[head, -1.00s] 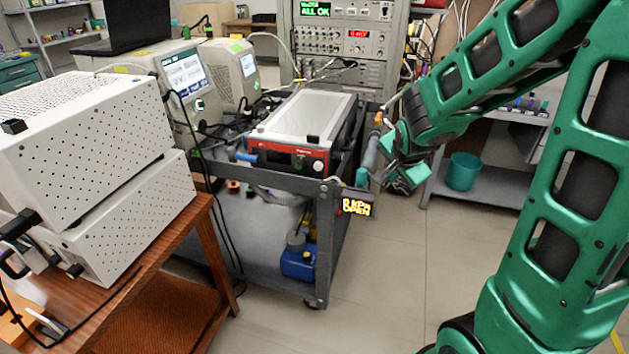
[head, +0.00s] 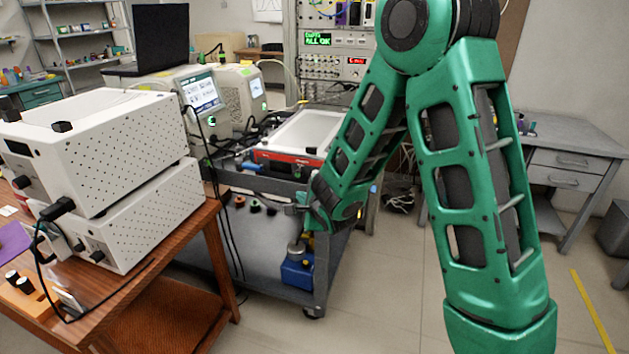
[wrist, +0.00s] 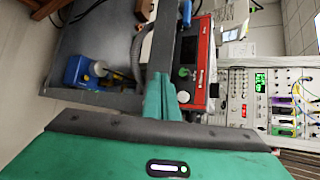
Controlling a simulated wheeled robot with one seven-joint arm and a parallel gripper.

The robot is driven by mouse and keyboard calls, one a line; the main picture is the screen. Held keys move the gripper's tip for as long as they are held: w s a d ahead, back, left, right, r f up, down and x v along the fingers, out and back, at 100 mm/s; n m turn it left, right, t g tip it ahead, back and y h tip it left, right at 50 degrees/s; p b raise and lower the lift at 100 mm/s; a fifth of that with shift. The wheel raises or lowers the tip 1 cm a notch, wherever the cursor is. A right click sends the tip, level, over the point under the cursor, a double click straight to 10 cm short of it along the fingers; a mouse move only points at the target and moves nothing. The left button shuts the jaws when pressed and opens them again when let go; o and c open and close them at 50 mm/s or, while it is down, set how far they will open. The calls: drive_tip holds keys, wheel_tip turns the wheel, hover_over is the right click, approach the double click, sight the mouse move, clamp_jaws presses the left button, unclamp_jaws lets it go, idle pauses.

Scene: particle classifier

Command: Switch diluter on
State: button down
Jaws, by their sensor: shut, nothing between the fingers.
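A red-fronted box with a pale top (head: 285,157) sits on the grey cart; no readable label tells me whether it is the diluter. My arm hides the right part of it in the head view. In the wrist view the red front panel (wrist: 204,60) stands sideways, with a green-lit button (wrist: 183,73) and a white knob (wrist: 183,97). My gripper (wrist: 160,76) is shut and empty, its fingertips near the panel's edge in the picture; I cannot tell the gap. In the head view my gripper (head: 291,208) is small beside the cart's front, below the box.
The cart's front rail (head: 270,184) lies close to my gripper. A blue container (head: 297,272) stands on the lower shelf. Two stacked white perforated boxes (head: 100,150) fill the left table. A rack (head: 335,50) stands behind.

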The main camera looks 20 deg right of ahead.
drive_tip(key=shift+d, duration=0.2)
drive_tip(key=w+d, duration=0.5)
drive_tip(key=w, duration=0.2)
idle(0.4)
drive_tip(key=shift+d, duration=0.1)
idle(1.1)
drive_tip(key=shift+w, duration=0.1)
idle(0.7)
drive_tip(key=shift+w+d, duration=0.25)
drive_tip(key=shift+w+d+r, duration=0.1)
drive_tip(key=shift+w+d, duration=0.4)
drive_tip(key=shift+w, duration=0.2)
idle(1.3)
drive_tip(key=shift+s+a, duration=0.1)
idle(0.4)
drive_tip(key=shift+s+a, duration=0.65)
drive_tip(key=shift+s, duration=0.3)
